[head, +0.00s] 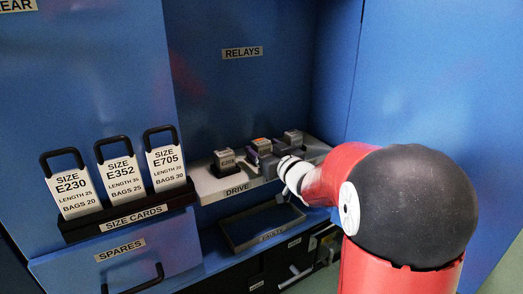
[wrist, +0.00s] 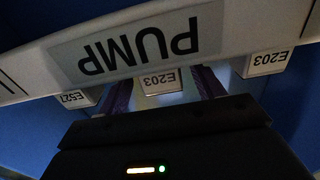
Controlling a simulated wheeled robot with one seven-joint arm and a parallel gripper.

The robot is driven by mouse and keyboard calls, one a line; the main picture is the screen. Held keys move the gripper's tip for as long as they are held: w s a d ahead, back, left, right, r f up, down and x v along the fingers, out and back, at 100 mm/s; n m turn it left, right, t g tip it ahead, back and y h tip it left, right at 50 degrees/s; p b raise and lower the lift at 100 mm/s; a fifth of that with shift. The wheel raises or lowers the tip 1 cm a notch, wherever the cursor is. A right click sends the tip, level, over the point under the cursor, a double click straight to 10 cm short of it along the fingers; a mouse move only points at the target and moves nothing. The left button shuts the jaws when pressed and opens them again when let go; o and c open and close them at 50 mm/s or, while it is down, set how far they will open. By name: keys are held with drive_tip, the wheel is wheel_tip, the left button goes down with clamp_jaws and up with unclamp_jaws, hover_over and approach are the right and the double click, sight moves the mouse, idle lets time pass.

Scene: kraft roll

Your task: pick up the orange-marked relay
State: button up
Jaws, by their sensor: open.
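The orange-marked relay (head: 262,145) is the middle one of three dark relays on the shelf. In the wrist view, which is upside down, my open fingers (wrist: 163,90) stand on either side of the middle relay, labelled E203 (wrist: 160,80). Contact with the relay cannot be made out.
A relay (head: 227,160) stands left of the middle one and another (head: 292,138) right. The shelf lip (head: 240,187) reads DRIVE; the wrist view shows a PUMP label (wrist: 138,48). Size cards (head: 119,174) stand at left. An empty tray (head: 262,226) sits below.

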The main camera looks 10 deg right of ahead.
sight(258, 143)
drive_tip(key=x, duration=0.3)
drive_tip(key=shift+w+a, duration=0.15)
drive_tip(key=shift+w, duration=0.1)
drive_tip(key=c, duration=1.1)
drive_tip(key=shift+r, duration=0.1)
